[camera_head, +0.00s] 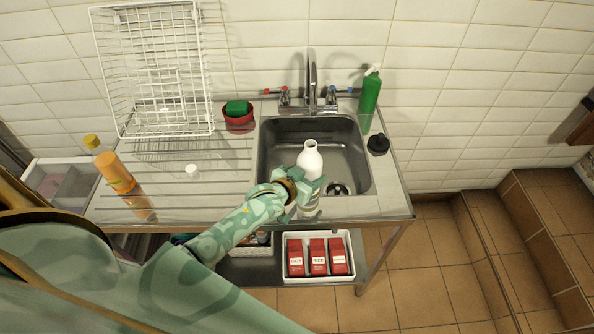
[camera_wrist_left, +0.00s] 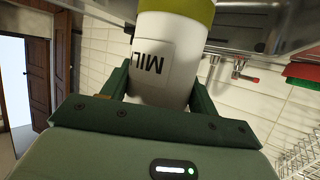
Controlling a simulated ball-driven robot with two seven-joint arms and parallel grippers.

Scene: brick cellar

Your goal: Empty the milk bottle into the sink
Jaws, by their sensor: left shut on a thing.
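The white milk bottle (camera_head: 310,160) is held about upright over the front part of the sink (camera_head: 272,150), its neck uncapped. My left gripper (camera_head: 306,189) is shut around its lower body. In the left wrist view the bottle (camera_wrist_left: 165,60) fills the space between the green fingers (camera_wrist_left: 160,88). Its label, partly visible, reads "MIL" upside down, and a yellow-green band shows at the picture's top. The level inside cannot be seen. The sink shows a dark drain (camera_head: 338,189). A small white cap (camera_head: 192,172) lies on the drainboard. My right gripper is not in view.
The tap (camera_head: 311,75) stands behind the sink. A green soap bottle (camera_head: 369,92) and black stopper (camera_head: 378,144) are right of it. A red bowl with green sponge (camera_head: 239,121), wire rack (camera_head: 152,70) and orange bottle (camera_head: 114,172) stand left. Red packets (camera_head: 318,257) sit below.

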